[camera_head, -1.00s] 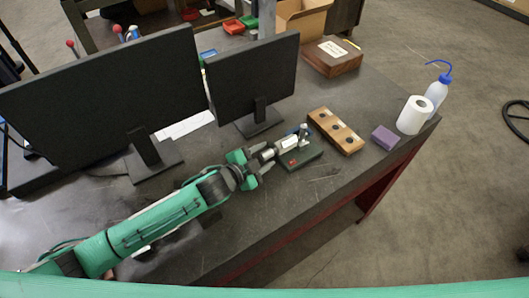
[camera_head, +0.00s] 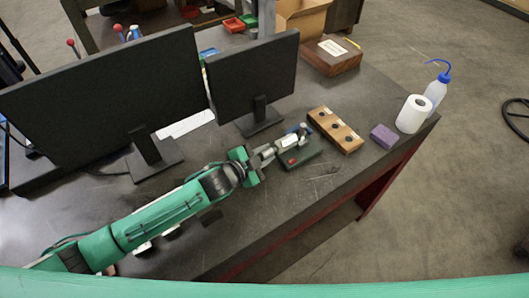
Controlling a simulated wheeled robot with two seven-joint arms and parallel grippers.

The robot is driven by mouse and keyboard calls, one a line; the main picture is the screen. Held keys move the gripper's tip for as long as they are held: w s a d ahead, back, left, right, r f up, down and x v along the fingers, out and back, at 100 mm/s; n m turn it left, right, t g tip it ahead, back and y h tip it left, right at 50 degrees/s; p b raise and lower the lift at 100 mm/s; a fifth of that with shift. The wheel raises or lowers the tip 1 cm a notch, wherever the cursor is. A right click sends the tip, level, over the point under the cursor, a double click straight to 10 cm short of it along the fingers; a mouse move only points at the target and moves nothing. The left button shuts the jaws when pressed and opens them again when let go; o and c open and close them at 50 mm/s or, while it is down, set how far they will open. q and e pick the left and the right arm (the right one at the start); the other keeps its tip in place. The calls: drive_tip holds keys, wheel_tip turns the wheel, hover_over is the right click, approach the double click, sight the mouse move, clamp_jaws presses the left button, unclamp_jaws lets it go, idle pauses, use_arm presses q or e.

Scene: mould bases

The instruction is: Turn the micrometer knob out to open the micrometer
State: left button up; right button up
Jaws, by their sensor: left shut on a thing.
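The micrometer (camera_head: 291,141) sits in a dark green stand (camera_head: 300,156) with a red spot, on the dark bench in front of the smaller monitor. Its silver frame end is at the right, and its knob end points left toward my left gripper. My left gripper (camera_head: 264,156) is green and grey and is shut on the micrometer knob. The fingers hide most of the knob, so how far the micrometer is open cannot be told. My right gripper is not in view.
A wooden block with several dark holes (camera_head: 324,119) lies right of the stand. A purple block (camera_head: 383,136), a paper roll (camera_head: 413,114) and a wash bottle (camera_head: 436,91) stand further right. Two monitors (camera_head: 254,80) stand behind my left arm. The bench front is mostly clear.

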use_arm(q)
drive_tip(key=shift+r+n+g+p, duration=0.15)
drive_tip(key=shift+n+g+p, duration=0.2)
drive_tip(key=shift+p, duration=0.25)
drive_tip(key=shift+n+g+p, duration=0.35)
drive_tip(key=shift+n+p, duration=0.15)
drive_tip(key=shift+n, duration=0.05)
drive_tip(key=shift+n+h, duration=0.3)
drive_tip(key=shift+n, duration=0.2)
drive_tip(key=shift+f+n+g+h, duration=0.2)
drive_tip(key=shift+n+g+h, duration=0.1)
drive_tip(key=shift+n+g, duration=0.35)
drive_tip(key=o, duration=1)
